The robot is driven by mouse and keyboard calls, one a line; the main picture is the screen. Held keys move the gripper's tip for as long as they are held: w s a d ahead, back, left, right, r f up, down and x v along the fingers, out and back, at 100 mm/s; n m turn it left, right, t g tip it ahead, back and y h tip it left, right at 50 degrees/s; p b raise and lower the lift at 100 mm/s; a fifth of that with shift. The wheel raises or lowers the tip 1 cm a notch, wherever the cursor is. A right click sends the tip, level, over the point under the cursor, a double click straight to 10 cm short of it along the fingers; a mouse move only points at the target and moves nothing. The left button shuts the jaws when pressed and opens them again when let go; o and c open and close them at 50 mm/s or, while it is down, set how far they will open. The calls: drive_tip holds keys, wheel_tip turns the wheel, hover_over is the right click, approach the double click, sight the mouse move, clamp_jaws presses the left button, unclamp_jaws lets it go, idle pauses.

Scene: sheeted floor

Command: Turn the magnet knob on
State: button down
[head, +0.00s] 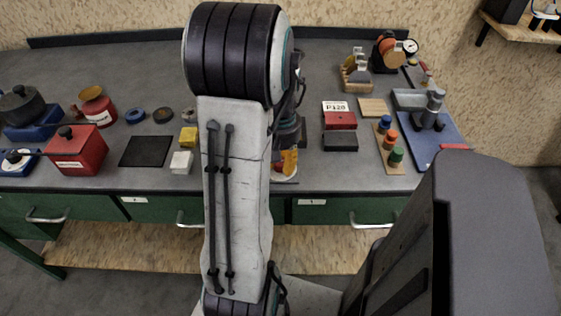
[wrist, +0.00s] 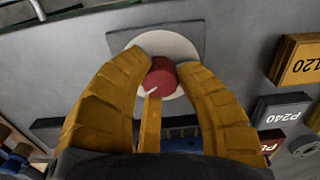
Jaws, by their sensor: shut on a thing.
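The magnet knob is a red round knob (wrist: 160,77) with a pale pointer mark (wrist: 152,92) toward the lower left of the wrist view. It sits on a cream disc (wrist: 172,43) over a dark grey plate (wrist: 197,32). My gripper (wrist: 166,72) has its yellow fingers on both sides of the knob, shut on it. In the head view my gripper (head: 289,162) is low over the bench front, right of my arm; the knob is hidden there. No on or off marking is readable.
On the grey bench (head: 100,75), a red block (head: 339,120) and a dark block (head: 340,141) stand right of my gripper. Coloured pegs stand on a wooden strip (head: 381,149) further right. Yellow (head: 188,138) and white (head: 181,162) blocks are left of my arm.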

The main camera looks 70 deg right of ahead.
drive_tip(key=m, duration=0.5)
drive_tip(key=shift+a+f+m, duration=0.1)
drive_tip(key=shift+a+m, duration=0.05)
drive_tip(key=shift+m, duration=0.25)
idle(0.4)
drive_tip(key=c, duration=0.9)
unclamp_jaws()
drive_tip(key=shift+o, duration=0.2)
wheel_tip(320, 180, up, 12)
idle(0.5)
